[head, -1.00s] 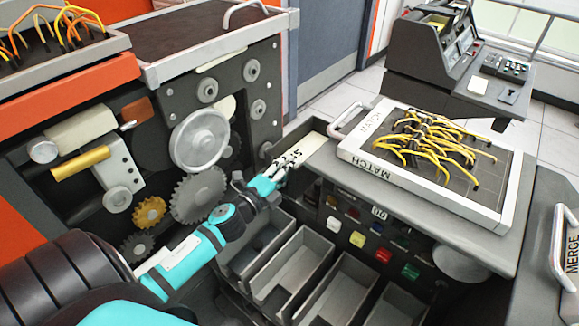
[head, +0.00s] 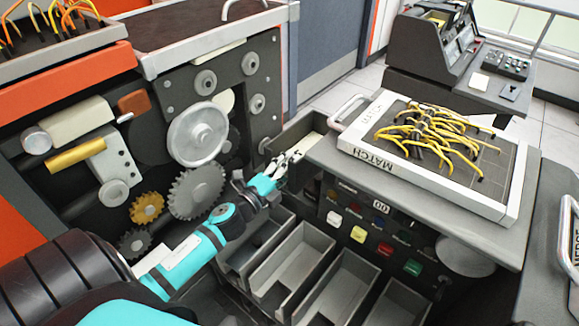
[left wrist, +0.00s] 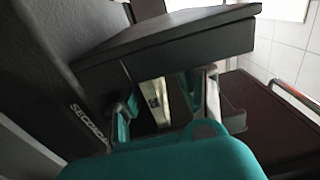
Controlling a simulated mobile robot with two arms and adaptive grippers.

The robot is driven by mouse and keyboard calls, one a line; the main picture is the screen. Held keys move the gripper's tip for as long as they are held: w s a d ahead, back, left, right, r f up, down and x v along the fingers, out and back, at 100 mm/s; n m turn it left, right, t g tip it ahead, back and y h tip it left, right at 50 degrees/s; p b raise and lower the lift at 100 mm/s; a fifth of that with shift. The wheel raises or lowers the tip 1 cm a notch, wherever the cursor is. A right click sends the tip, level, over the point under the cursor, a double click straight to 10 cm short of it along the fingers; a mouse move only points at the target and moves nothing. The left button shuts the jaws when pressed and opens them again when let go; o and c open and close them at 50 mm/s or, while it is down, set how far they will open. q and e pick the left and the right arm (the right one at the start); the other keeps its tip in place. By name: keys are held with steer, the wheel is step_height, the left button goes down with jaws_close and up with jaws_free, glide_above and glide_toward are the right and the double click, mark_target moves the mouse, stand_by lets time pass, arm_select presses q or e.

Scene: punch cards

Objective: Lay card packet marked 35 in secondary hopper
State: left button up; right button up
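My left gripper (head: 287,160) is at the mouth of the dark secondary hopper (head: 290,137), left of the MATCH board. In the left wrist view the fingers (left wrist: 168,100) stand apart, with a pale card packet (left wrist: 154,102) between them. A gap shows between the packet and the right finger. Dark marks show on the packet, but its number cannot be read now. In the head view a pale strip of the packet (head: 309,144) lies inside the hopper, just beyond the fingertips. Lettering beginning "SECOND" (left wrist: 88,122) shows on the dark wall. My right gripper is out of view.
The MATCH plugboard (head: 425,150) with yellow cables sits on the grey top right of the hopper. Open grey bins (head: 300,262) lie below. Gears and a silver wheel (head: 198,135) are close left of my arm. Coloured buttons (head: 383,250) line the front panel.

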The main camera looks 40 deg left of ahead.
arm_select(q)
steer(key=shift+s+f, duration=0.15)
steer(key=shift+f, duration=0.2)
steer(key=shift+s, duration=0.25)
steer(key=s+a, duration=0.1)
steer(key=s, duration=1)
steer(key=shift+s+r, duration=0.1)
